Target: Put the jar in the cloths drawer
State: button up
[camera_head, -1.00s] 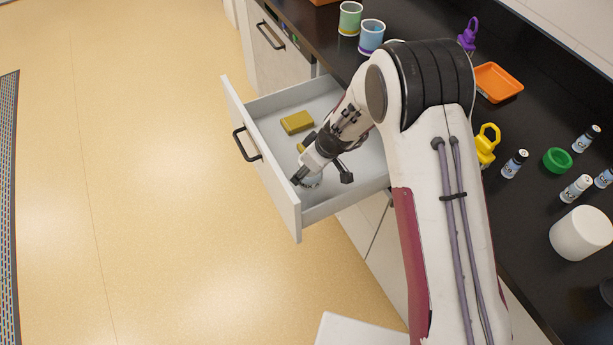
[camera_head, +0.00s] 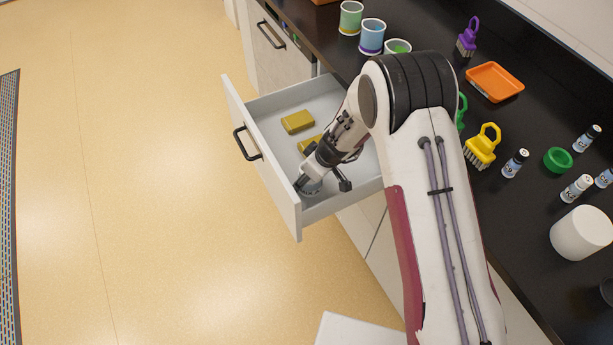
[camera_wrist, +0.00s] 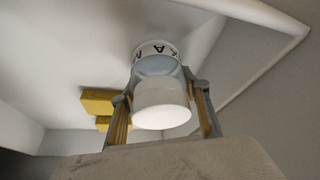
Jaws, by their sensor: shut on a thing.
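The jar (camera_head: 312,189) is pale with a white lid and dark lettering. It is inside the open drawer (camera_head: 320,100), near the drawer's front right corner. My gripper (camera_head: 322,184) reaches down into the drawer and is shut on the jar. In the wrist view the jar (camera_wrist: 160,101) is between the two fingers (camera_wrist: 162,112), lid toward the camera. Whether its base touches the drawer floor is hard to tell. Two yellow folded pieces, one (camera_head: 297,121) in full and one (camera_head: 309,143) partly hidden by my arm, lie farther back in the drawer.
The dark counter (camera_head: 520,215) holds several cups, a purple brush (camera_head: 468,38), an orange tray (camera_head: 494,82), a yellow brush (camera_head: 482,146), a green ring (camera_head: 557,160), small bottles and a white canister (camera_head: 581,233). The floor left of the drawer is clear.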

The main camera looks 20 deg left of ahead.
jog(key=shift+f, duration=0.15)
jog(key=o, duration=1.2)
jog(key=shift+v, duration=6.1)
jog(key=shift+w, duration=0.1)
